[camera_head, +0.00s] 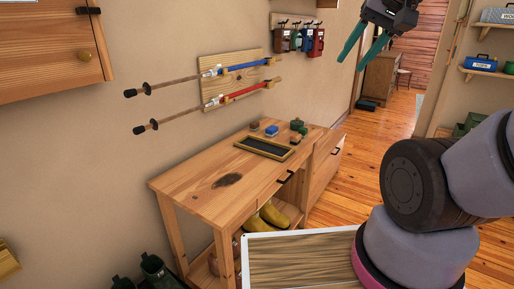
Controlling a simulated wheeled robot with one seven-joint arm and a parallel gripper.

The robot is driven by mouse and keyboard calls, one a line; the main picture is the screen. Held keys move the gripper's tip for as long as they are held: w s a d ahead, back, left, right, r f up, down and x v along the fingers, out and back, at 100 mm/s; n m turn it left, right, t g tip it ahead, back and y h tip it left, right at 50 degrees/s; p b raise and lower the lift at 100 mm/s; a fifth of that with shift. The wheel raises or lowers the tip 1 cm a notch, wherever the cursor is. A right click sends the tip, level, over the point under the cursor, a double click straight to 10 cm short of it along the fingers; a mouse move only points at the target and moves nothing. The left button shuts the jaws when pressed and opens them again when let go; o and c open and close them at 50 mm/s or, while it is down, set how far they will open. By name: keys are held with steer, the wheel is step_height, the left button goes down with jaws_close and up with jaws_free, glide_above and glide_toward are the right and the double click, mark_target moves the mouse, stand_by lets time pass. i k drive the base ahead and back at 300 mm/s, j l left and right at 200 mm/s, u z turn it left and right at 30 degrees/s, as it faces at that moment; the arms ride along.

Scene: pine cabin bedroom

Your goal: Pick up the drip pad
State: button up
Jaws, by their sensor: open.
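A flat dark rectangular pad with a yellowish wooden rim (265,147), which may be the drip pad, lies on the top of the wooden workbench (195,188).
Small blocks, blue (271,130) and green (297,125), sit behind the pad. Fishing rods (208,104) hang on the wall above the bench. Yellow boots (272,214) stand below it. A white-framed panel (300,262) is in the foreground. Open floor lies at right.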

mark_target(272, 131)
steer(key=i+l+u, duration=0.1)
steer(key=u, duration=0.55)
steer(key=i+l+u, duration=0.25)
steer(key=l+u, duration=0.3)
steer(key=i+l+u, duration=0.1)
steer(key=l+u, duration=0.15)
steer(key=l, duration=0.25)
steer(key=i+l+u, duration=0.1)
steer(key=l, duration=0.8)
steer(key=i+l, duration=0.1)
steer(key=l, duration=0.8)
steer(key=i+l+u, duration=0.15)
steer(key=l, duration=0.7)
steer(key=k, duration=0.05)
